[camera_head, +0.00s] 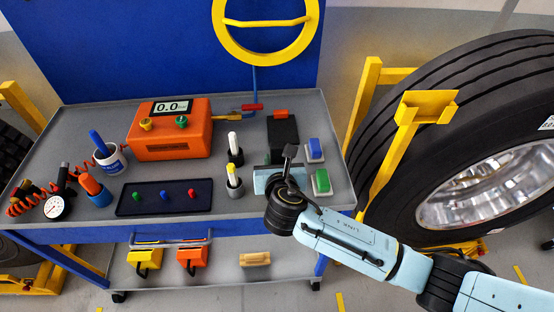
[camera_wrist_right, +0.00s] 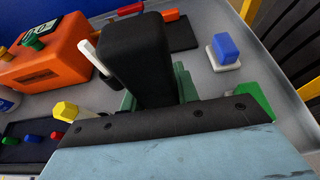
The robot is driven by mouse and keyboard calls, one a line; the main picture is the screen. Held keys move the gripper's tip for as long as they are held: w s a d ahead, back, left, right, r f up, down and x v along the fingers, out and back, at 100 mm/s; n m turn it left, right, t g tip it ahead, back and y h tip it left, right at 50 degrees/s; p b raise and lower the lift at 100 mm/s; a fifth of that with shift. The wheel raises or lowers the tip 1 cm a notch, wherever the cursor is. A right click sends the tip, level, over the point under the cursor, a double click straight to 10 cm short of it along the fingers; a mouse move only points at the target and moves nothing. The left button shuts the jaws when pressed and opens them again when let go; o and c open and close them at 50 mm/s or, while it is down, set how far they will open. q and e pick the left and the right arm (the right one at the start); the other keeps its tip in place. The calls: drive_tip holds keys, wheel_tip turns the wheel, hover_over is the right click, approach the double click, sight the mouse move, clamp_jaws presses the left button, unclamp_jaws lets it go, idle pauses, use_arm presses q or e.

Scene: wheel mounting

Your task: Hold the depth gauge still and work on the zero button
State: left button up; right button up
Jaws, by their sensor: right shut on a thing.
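My right gripper (camera_head: 291,154) is low over the right part of the cart top, near its front edge. In the right wrist view its dark finger (camera_wrist_right: 138,65) fills the middle. It is shut on a green piece (camera_wrist_right: 186,82), which shows on both sides of the finger and is mostly hidden. I cannot tell for sure whether this piece is the depth gauge. No zero button can be made out. My left gripper is not in view.
A black pad (camera_head: 284,132) with an orange-red item (camera_head: 281,113) lies behind the gripper. Blue (camera_head: 314,148) and green (camera_head: 322,181) blocks stand to its right. Upright markers (camera_head: 234,172) stand to its left, beside a dark tray (camera_head: 150,203) and an orange box (camera_head: 172,142). A large wheel (camera_head: 440,120) is at right.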

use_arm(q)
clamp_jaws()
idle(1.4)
